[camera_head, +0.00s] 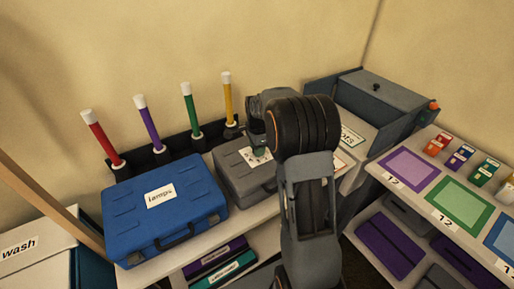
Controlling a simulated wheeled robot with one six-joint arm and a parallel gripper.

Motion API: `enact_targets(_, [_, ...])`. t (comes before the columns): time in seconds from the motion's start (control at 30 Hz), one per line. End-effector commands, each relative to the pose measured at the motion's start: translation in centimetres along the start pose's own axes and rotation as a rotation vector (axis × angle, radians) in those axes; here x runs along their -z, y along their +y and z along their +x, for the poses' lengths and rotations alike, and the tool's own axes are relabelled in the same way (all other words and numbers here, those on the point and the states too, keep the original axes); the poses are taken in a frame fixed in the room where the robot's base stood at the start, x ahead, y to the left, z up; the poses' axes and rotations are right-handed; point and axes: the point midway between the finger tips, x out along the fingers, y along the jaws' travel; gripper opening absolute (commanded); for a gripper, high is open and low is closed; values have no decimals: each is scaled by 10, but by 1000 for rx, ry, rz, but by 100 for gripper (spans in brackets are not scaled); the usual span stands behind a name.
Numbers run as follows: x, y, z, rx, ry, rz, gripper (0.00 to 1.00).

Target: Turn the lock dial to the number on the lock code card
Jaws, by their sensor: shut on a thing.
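A grey case (238,178) stands on the shelf, right of the blue case. A white plate (250,160) with dark marks lies on its top. My gripper (259,150) points down at this plate, with its fingertips at the case top. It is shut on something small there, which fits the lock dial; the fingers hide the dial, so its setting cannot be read. A white card (341,163) with a reddish mark shows partly behind my arm. I cannot tell whether it is the lock code card, and no number on it is legible.
A blue case (165,209) labelled "lamps" stands left. Behind it, red, purple, green and yellow sticks with white tops stand in a dark rack (184,145). A grey-blue box (385,100) stands at the back right. A shelf (420,168) with coloured squares and small boxes lies right.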

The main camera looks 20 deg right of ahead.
Motion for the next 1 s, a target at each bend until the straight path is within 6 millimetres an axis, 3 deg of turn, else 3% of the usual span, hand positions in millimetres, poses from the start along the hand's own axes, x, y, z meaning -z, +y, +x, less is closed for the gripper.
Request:
enact_targets(0.07, [0,-1,-1,2,0,-1,12])
enact_targets(0.1, [0,-1,-1,2,0,-1,36])
enact_targets(0.37, [0,0,0,1,0,-1,61])
enact_targets(0.73, [0,-1,-10,3,0,-1,61])
enact_targets(1.0, [0,-1,-61,6,1,-1,61])
